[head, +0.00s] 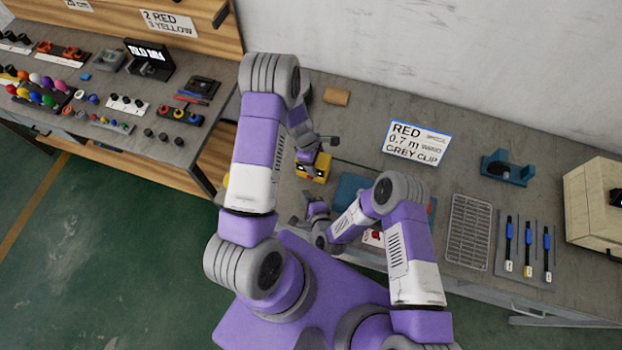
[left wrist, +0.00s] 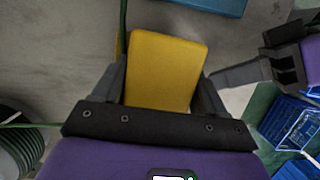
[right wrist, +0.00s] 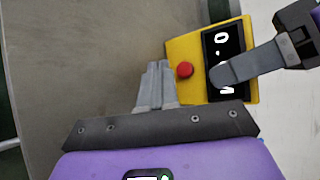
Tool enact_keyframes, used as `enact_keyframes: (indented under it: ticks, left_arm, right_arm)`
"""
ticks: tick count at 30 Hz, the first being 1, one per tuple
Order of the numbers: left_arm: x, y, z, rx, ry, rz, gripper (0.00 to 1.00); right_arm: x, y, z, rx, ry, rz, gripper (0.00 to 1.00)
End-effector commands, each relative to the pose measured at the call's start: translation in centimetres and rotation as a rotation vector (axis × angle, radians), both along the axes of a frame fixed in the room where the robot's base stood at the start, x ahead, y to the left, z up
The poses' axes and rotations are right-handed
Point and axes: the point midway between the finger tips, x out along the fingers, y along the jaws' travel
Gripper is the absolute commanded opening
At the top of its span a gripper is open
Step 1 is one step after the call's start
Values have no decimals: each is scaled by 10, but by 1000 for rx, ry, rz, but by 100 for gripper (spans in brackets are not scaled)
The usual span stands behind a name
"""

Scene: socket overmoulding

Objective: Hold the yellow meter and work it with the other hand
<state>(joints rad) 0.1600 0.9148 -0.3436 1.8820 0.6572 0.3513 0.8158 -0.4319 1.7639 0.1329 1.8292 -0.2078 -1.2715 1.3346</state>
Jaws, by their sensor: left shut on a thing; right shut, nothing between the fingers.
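The yellow meter (head: 321,165) is held above the bench by my left gripper (head: 318,141). In the left wrist view, the meter's plain yellow back (left wrist: 165,70) lies between the two fingers. In the right wrist view, the meter (right wrist: 181,47) shows its face with a red round button (right wrist: 184,69) and a dark display (right wrist: 225,45) with white characters. A finger of my left gripper covers part of that display. My right gripper (head: 313,208) is shut and empty. Its closed fingertips (right wrist: 157,66) are just left of the button; I cannot tell whether they touch the meter.
A sign (head: 417,144) reading RED, 0.7 m, GREY CLIP lies on the bench. To the right are a wire rack (head: 468,232), blue-handled tools (head: 528,245), a blue fixture (head: 508,168) and a beige box (head: 595,210). A brown cylinder (head: 336,96) lies behind the meter.

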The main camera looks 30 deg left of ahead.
Motion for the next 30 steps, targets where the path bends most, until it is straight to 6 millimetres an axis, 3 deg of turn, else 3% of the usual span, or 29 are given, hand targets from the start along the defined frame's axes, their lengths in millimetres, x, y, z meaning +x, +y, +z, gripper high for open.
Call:
enact_keyframes:
  ticks: [9,29,30]
  left_arm:
    - [0,0,0,0,-1,0,43]
    - [0,0,0,0,-1,0,43]
    - [0,0,0,0,-1,0,77]
  right_arm:
    - [-24,-6,0,0,1,0,0]
    - [-25,-6,0,0,0,0,0]
    - [-25,-6,0,1,-1,0,0]
